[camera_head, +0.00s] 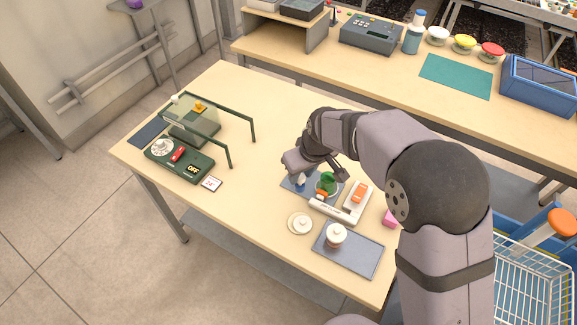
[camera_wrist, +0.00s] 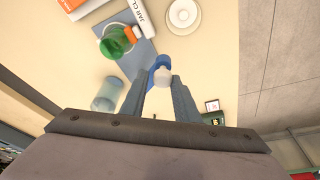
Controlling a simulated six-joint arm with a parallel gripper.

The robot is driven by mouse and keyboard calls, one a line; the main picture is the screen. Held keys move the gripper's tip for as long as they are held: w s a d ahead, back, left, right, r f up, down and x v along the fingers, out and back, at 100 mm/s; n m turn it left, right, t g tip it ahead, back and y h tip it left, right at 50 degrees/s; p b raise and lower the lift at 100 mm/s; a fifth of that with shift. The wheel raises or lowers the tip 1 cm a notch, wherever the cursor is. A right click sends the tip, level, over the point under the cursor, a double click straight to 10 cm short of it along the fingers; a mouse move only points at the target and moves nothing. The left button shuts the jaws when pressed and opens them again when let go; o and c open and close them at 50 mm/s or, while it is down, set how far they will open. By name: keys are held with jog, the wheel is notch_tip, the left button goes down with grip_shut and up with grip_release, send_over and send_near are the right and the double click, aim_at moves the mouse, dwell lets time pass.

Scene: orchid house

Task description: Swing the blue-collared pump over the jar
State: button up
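The blue-collared pump (camera_wrist: 161,64) shows in the wrist view as a blue ring with a white part pointing toward me. In the head view it is a small blue and white shape (camera_head: 300,181) below my gripper. My gripper (camera_wrist: 159,80) has its fingers apart, with the white part between the tips; a small gap shows at the left finger. A round clear jar (camera_wrist: 103,33) with green in it stands beside the "JAR CL…" block (camera_wrist: 140,14); the green shows in the head view (camera_head: 329,182). The pump is beside this jar, not over it.
A clear cylinder (camera_wrist: 106,94) stands left of my fingers. A white-lidded pot (camera_head: 336,236) is on a grey mat (camera_head: 362,258), near a white round lid (camera_head: 300,223). A dark green framed device (camera_head: 185,160) is at left. The table between is clear.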

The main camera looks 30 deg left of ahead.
jog(key=shift+d, duration=0.1)
dwell(0.3)
jog(key=shift+w+d, duration=0.95)
jog(key=shift+d, duration=0.1)
jog(key=shift+w+d, duration=0.85)
jog(key=shift+w, duration=0.45)
jog(key=shift+w+d, duration=0.25)
jog(key=shift+w, duration=0.35)
jog(key=shift+w+d, duration=0.2)
jog(key=shift+w, duration=1.25)
